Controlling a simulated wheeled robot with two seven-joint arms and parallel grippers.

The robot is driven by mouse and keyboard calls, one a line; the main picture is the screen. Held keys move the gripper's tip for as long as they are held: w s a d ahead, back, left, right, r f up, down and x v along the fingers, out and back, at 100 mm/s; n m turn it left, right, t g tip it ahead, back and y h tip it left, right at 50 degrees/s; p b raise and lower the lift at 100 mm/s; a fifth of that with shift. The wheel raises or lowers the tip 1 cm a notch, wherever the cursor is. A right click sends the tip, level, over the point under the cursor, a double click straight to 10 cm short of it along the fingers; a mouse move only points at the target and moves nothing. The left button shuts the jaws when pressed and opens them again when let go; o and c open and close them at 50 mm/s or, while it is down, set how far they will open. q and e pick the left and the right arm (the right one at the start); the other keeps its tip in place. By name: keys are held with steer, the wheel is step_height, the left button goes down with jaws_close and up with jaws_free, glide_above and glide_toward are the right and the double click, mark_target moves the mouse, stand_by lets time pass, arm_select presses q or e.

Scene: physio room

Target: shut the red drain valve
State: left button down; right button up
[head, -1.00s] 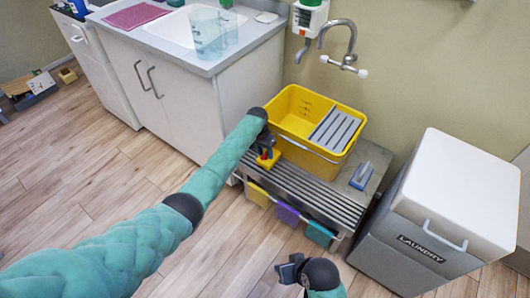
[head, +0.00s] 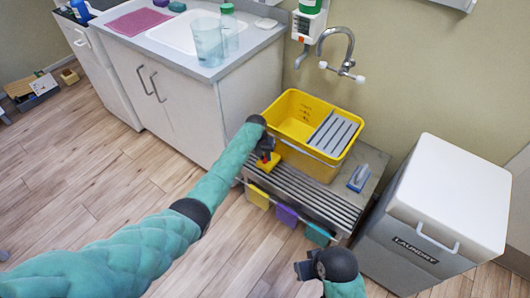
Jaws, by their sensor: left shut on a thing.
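The red drain valve (head: 263,156) is a small red piece low at the left side of the yellow bucket (head: 330,168), just above a yellow block-like part. My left gripper (head: 265,151) reaches down to it and is shut on it. The dark fingers and wrist hide most of the valve, so I cannot tell how far its handle is turned. My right gripper (head: 302,270) is low in front of the slatted bench, away from the valve. Its fingers are too small and dark to tell open from shut.
The bucket, with a grey slatted insert (head: 333,133), stands on a metal bench (head: 300,197) with coloured cloths along its front. A blue-handled brush (head: 358,178) lies there. A laundry bin (head: 410,225) stands right, a sink cabinet (head: 180,100) left. A wall tap (head: 346,62) is above.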

arm_select(q)
steer(key=n+p, duration=0.2)
steer(key=n, duration=0.1)
steer(key=shift+r+t+p, duration=0.15)
steer(key=shift+t+p, duration=0.15)
steer(key=shift+t, duration=0.1)
arm_select(e)
steer(key=s+d+r+g+h, duration=0.1)
steer(key=s+d+r, duration=0.1)
steer(key=d+r, duration=0.25)
arm_select(q)
steer(key=n+p, duration=0.3)
steer(key=n, duration=0.1)
steer(key=shift+s+r+n+t, duration=0.1)
steer(key=shift+n+t, duration=0.2)
steer(key=n+p, duration=0.2)
steer(key=n, duration=0.2)
steer(key=shift+s+n+t+y, duration=0.1)
steer(key=shift+n+t+y, duration=0.2)
steer(key=shift+t, duration=0.1)
steer(key=shift+n+p, duration=0.3)
steer(key=shift+n, duration=0.4)
steer(key=shift+f, duration=0.2)
arm_select(e)
step_height(320, 180, down, 23)
steer(key=w, duration=0.1)
steer(key=shift+m+h, duration=0.3)
steer(key=shift+w+r, duration=0.15)
steer(key=shift+w, duration=0.05)
